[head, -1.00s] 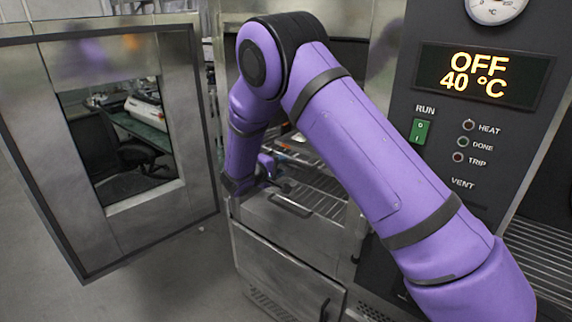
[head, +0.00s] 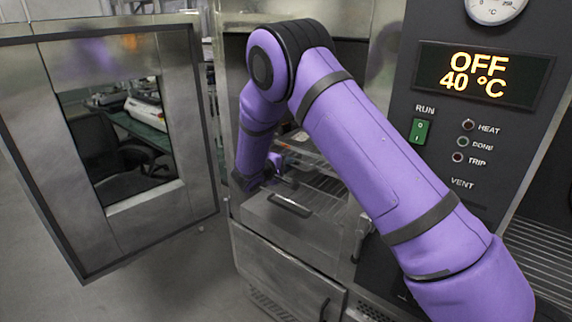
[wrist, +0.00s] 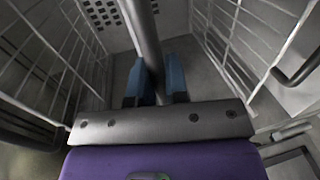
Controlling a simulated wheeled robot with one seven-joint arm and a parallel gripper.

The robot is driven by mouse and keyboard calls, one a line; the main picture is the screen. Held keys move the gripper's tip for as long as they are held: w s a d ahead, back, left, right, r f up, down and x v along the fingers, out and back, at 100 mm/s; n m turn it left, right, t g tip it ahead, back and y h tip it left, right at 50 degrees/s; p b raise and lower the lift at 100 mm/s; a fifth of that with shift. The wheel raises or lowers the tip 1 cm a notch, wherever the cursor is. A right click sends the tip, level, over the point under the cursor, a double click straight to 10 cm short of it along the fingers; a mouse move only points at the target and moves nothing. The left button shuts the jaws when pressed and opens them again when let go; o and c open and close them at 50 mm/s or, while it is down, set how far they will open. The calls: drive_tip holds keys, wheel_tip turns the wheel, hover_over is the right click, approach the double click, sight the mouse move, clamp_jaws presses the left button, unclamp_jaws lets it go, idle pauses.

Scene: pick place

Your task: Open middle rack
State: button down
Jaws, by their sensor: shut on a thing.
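My gripper (wrist: 157,85) has its two blue fingers on either side of a grey metal bar (wrist: 145,35), shut on it. The bar runs up through the wrist view. Wire racks (wrist: 240,50) show to the left and right of the bar. In the head view, my gripper (head: 284,172) is inside the oven opening, partly hidden by my own arm. A wire rack (head: 325,184) shows below and right of it. A front panel with a dark handle (head: 290,205) is just below the gripper. I cannot tell from the head view which rack the bar belongs to.
The oven door (head: 200,130) stands open at the left. A closed lower cabinet front (head: 280,270) is below the chamber. The control panel (head: 470,140) at the right reads OFF, 40 °C. Bare floor (head: 180,270) is at the lower left.

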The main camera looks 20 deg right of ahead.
drive_tip(key=f+v, duration=0.2)
drive_tip(key=v, duration=1.1)
drive_tip(key=a+f+v, duration=0.1)
drive_tip(key=f+v, duration=0.2)
drive_tip(key=v, duration=1)
drive_tip(key=shift+s+f, duration=0.25)
drive_tip(key=shift+s, duration=0.05)
drive_tip(key=c, duration=1.2)
unclamp_jaws()
drive_tip(key=shift+o, duration=0.2)
drive_tip(key=v, duration=1)
drive_tip(key=shift+s+a, duration=0.2)
drive_tip(key=shift+a, duration=0.1)
